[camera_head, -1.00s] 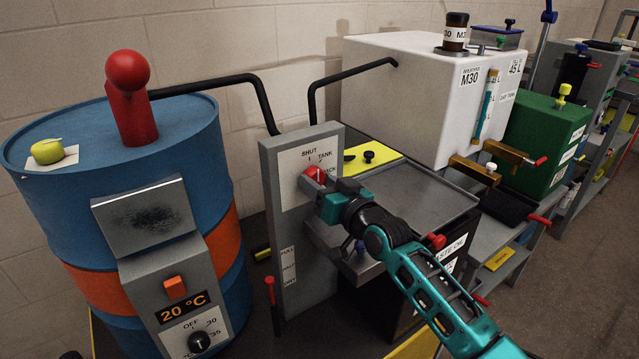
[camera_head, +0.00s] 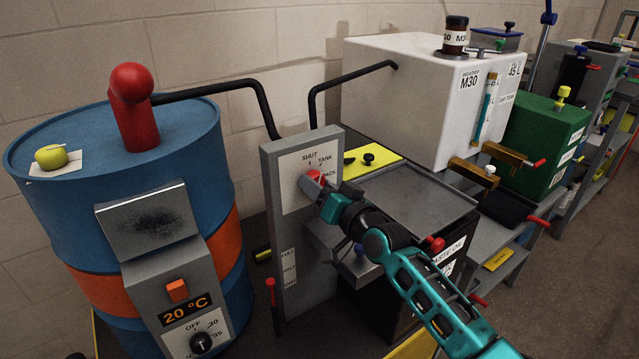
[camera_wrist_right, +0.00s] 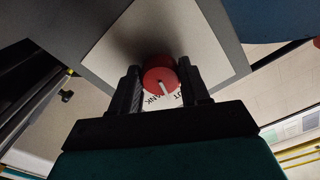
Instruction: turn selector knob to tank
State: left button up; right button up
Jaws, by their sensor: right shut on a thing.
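The red selector knob (camera_head: 314,177) sits on a white label plate on the upright grey panel (camera_head: 268,190). The label reads SHUT, TANK and a partly covered word ending in PACK or similar. My right gripper (camera_head: 318,182) is at the knob, with its fingers on either side of it. In the right wrist view the red knob (camera_wrist_right: 160,76), with a white pointer line, is between the two dark fingers of the gripper (camera_wrist_right: 160,85). The gripper hides part of the dial, so in the head view the pointer's direction is unclear. My left gripper is not in view.
A blue drum (camera_head: 60,180) with an orange band and red pump head (camera_head: 131,82) stands left. A grey tray (camera_head: 410,195) is right of the panel, near my right arm. A white M30 tank (camera_head: 400,95) stands behind. Black hoses run above the panel.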

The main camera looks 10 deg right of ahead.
pick_arm(q)
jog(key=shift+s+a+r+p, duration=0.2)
jog(key=shift+p, duration=0.4)
pick_arm(e)
jog(key=shift+a+m, duration=0.1)
jog(key=shift+m, duration=3.1)
jog(key=o, duration=1.1)
jog(key=shift+c, duration=0.2)
jog(key=shift+s, duration=0.1)
pick_arm(q)
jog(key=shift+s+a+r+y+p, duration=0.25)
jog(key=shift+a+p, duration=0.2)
jog(key=shift+p, duration=0.25)
pick_arm(e)
jog(key=v, duration=1.2)
jog(key=shift+s, duration=0.35)
